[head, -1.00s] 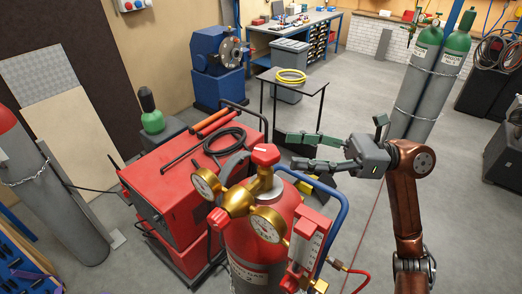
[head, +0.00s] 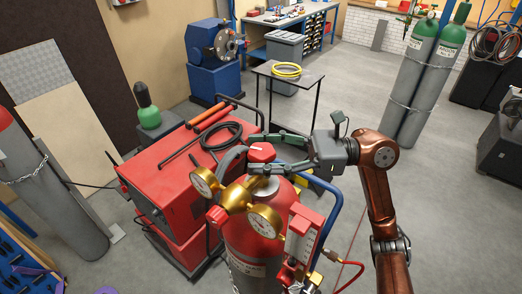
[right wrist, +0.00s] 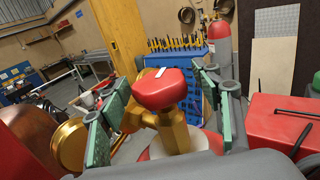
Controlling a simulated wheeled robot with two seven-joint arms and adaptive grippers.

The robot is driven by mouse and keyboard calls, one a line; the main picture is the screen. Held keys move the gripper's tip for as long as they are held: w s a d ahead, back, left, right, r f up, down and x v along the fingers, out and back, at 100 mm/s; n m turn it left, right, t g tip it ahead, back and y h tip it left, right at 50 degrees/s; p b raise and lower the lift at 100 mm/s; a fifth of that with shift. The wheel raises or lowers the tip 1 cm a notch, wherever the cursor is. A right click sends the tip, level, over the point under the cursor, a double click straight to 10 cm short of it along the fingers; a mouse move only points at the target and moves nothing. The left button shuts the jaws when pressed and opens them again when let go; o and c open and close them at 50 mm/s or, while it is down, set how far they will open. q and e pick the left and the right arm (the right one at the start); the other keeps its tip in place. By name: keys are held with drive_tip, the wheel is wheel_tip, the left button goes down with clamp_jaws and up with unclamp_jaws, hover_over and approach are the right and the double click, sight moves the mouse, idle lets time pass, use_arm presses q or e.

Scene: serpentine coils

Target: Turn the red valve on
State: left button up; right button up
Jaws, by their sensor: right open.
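The red valve (head: 262,152) is a knob with a white mark, on top of the red gas cylinder (head: 262,240). In the right wrist view the knob (right wrist: 160,90) sits on a brass stem, between the two green-padded fingers with space on both sides. My right gripper (head: 256,153) is open, its arm coming in from the right. Its fingers reach to either side of the knob, and I see no contact. My left gripper is not in view.
Brass gauges (head: 264,221) and a red flowmeter block (head: 301,232) crowd the cylinder's front. A red welding machine (head: 180,178) stands left of it, and a blue cart handle (head: 338,195) right. Open floor lies to the right.

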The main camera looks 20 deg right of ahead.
drive_tip(key=c, duration=1.2)
drive_tip(key=shift+f+n+g+b, duration=0.25)
drive_tip(key=shift+n+g+b, duration=0.35)
drive_tip(key=shift+g+b, duration=0.5)
drive_tip(key=shift+r+n+g+y+b, duration=0.2)
drive_tip(key=shift+n+g+y+b, duration=0.1)
drive_tip(key=shift+n+g+b, duration=0.3)
drive_tip(key=o, duration=1.2)
drive_tip(key=shift+d, duration=0.1)
